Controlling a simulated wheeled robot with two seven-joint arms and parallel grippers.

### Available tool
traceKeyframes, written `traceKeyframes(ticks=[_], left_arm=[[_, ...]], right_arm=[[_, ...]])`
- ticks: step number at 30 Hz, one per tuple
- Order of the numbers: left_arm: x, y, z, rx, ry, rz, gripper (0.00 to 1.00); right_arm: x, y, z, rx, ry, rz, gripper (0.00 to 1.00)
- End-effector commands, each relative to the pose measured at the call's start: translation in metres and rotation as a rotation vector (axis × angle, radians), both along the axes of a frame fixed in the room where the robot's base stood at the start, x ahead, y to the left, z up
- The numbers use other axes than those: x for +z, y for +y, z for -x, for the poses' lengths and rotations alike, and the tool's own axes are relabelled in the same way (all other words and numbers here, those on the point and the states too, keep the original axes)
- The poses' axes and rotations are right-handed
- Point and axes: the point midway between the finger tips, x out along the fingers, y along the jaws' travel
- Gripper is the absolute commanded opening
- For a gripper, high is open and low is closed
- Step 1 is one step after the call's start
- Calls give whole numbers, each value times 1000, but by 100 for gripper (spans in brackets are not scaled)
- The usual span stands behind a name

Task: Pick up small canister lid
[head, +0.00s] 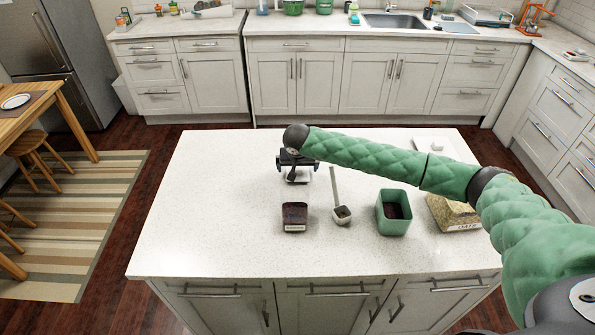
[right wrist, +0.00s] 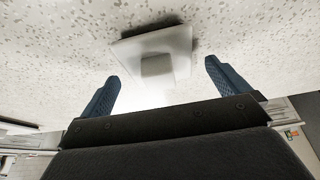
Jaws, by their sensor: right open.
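In the right wrist view a white square lid (right wrist: 155,58) with a raised square knob lies on the speckled white countertop. It sits ahead of and between the two blue fingers of my right gripper (right wrist: 165,85), which are apart with nothing between them. In the head view my right gripper (head: 297,163) is over the middle of the island, and a pale piece of the lid (head: 299,179) shows beneath it, mostly hidden by the gripper. A small square canister (head: 294,218) with dark contents and a label stands in front of the gripper. My left gripper is not in view.
On the island countertop (head: 200,220), a long-handled scoop (head: 342,215), a green canister (head: 394,222) and a labelled bag (head: 452,215) stand to the right of the small canister. Another white flat item (head: 436,147) lies behind my right arm. The island's left side is clear.

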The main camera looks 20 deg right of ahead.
Motion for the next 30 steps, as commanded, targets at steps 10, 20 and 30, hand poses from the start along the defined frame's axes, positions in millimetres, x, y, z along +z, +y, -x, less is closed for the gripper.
traceKeyframes(ticks=[10,20,30], left_arm=[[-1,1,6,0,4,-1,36],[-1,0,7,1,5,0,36],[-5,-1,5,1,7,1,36]], right_arm=[[-6,-1,-2,1,0,1,100],[-5,0,-2,1,0,0,51],[0,0,-2,1,-2,-1,51]])
